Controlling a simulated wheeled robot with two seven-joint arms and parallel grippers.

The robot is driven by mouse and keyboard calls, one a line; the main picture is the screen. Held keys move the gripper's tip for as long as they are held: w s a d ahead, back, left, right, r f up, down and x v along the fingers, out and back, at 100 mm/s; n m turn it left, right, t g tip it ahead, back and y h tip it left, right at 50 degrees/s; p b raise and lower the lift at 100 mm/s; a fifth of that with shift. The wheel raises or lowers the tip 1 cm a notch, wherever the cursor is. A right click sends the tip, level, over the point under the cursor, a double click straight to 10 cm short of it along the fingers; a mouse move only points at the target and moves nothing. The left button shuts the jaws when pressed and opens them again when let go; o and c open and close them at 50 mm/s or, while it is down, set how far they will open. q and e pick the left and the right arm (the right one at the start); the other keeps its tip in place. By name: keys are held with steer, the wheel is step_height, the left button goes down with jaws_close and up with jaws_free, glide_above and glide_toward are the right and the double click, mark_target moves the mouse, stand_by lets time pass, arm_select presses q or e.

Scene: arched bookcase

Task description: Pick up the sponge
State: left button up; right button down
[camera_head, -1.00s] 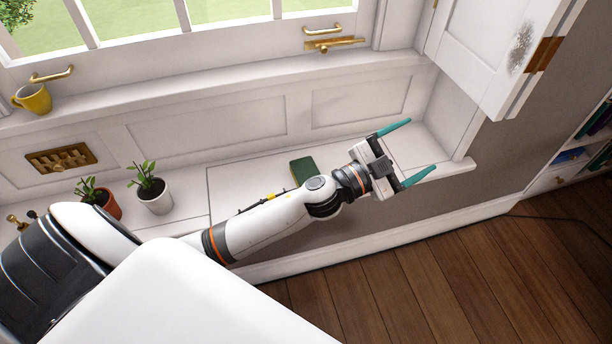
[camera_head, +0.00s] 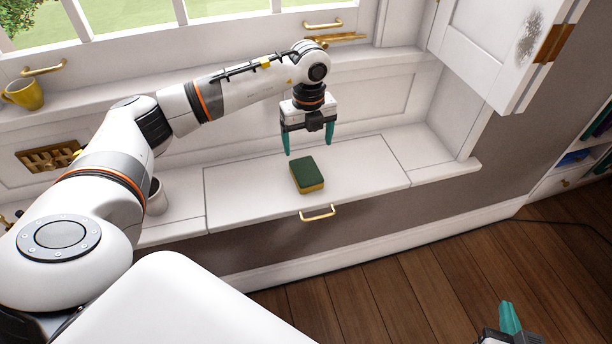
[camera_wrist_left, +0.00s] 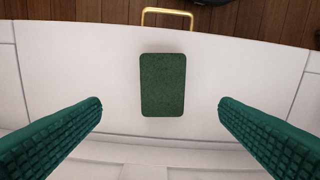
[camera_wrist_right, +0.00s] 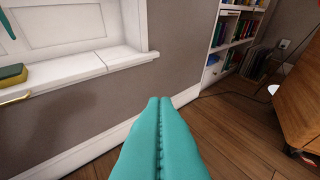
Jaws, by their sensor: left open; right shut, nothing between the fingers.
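The sponge (camera_head: 306,174) lies flat on the white window seat, with a dark green top and a yellow lower layer. My left gripper (camera_head: 309,147) points down, open and empty, above the seat and just behind the sponge. In the left wrist view the sponge (camera_wrist_left: 163,84) shows its green face between the two spread teal fingers (camera_wrist_left: 160,118), touching neither. In the right wrist view the sponge (camera_wrist_right: 12,75) is at the left edge. My right gripper (camera_wrist_right: 160,105) is shut and empty, away from the seat over the floor; part of it shows at the head view's bottom right.
The window seat (camera_head: 375,180) is clear around the sponge, with a gold handle (camera_head: 317,213) on its front edge. A yellow mug (camera_head: 24,94) stands on the sill. A white shutter (camera_head: 490,55) hangs at the right. A white pot (camera_head: 156,196) is partly behind my left arm.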

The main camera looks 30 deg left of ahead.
mark_target(307, 172)
arm_select(q)
step_height(307, 172, down, 4)
steer(key=shift+b, duration=0.45)
steer(key=shift+d+f, duration=0.1)
steer(key=shift+f, duration=0.45)
steer(key=f, duration=0.1)
steer(key=f+b, duration=0.1)
steer(key=f, duration=0.1)
steer(key=f+b, duration=0.1)
steer(key=shift+s+f, duration=0.15)
steer(key=shift+s, duration=0.1)
steer(key=shift+f, duration=0.2)
steer(key=c, duration=1.1)
arm_select(e)
step_height(307, 172, up, 12)
steer(key=w+a+t+y, duration=0.1)
steer(key=a+t+y, duration=0.1)
steer(key=t, duration=0.6)
steer(key=shift+a+t+y, duration=0.15)
steer(key=shift+t+y, duration=0.25)
steer(key=shift+y, duration=0.2)
